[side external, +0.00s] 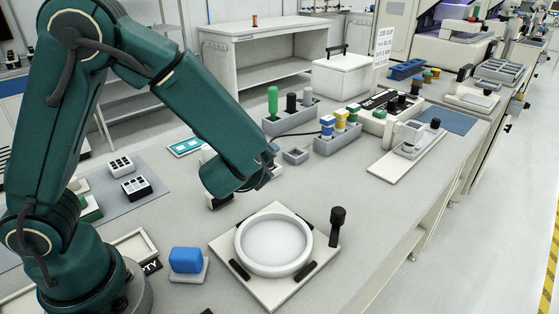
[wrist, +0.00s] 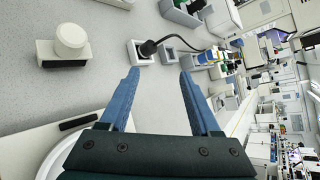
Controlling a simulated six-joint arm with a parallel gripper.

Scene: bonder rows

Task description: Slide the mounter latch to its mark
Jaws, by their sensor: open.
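The mounter appears in the side view as a white square plate (side external: 228,250) with a pale ring (side external: 243,262). Black bars lie on the plate, and a dark upright handle with a knob (side external: 338,214), seemingly the latch, stands at its right side. I cannot make out its mark. The plate's corner and part of the ring (wrist: 50,165) show at lower left in the wrist view. My gripper (wrist: 160,72) is open, its two blue fingers apart with nothing between them. In the side view my arm largely hides it, above the bench behind the ring.
Ahead of the fingers are a white socket block with a black cabled plug (wrist: 147,48) and a white block with a round knob (wrist: 70,40). A blue block (side external: 186,260) sits left of the plate. Holders with coloured handles (side external: 290,117) stand behind. Bench right of the handle is clear.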

